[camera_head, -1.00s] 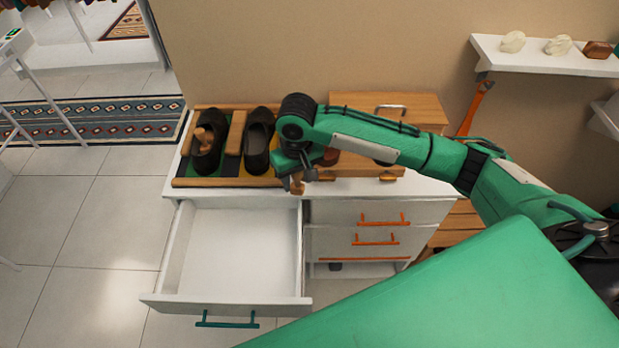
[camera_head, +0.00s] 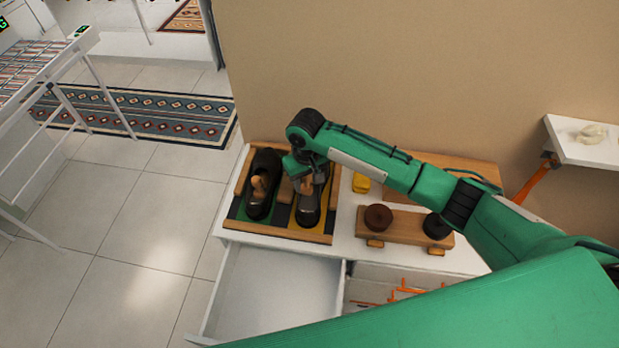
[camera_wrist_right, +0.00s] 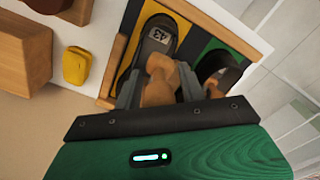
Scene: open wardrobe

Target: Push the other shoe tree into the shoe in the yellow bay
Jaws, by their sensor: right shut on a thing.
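A dark shoe (camera_head: 308,214) with a pale "43" on its insole lies in the yellow bay (camera_head: 325,190); it also shows in the wrist view (camera_wrist_right: 154,42). My right gripper (camera_head: 307,184) is shut on a wooden shoe tree (camera_wrist_right: 160,82) and holds it over this shoe. I cannot tell how far the tree reaches inside, since the gripper hides part of it. A second dark shoe (camera_head: 261,170) lies in the green bay (camera_head: 282,215) to the left, with another wooden shoe tree (camera_head: 258,188) in it. My left gripper is not in view.
A wooden-framed tray (camera_head: 277,232) holds both bays on the white dresser. Right of it are a yellow block (camera_head: 361,183) and a wooden stand (camera_head: 398,228) with dark round things. An open white drawer (camera_head: 275,292) juts out below. A wall shelf (camera_head: 585,152) is far right.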

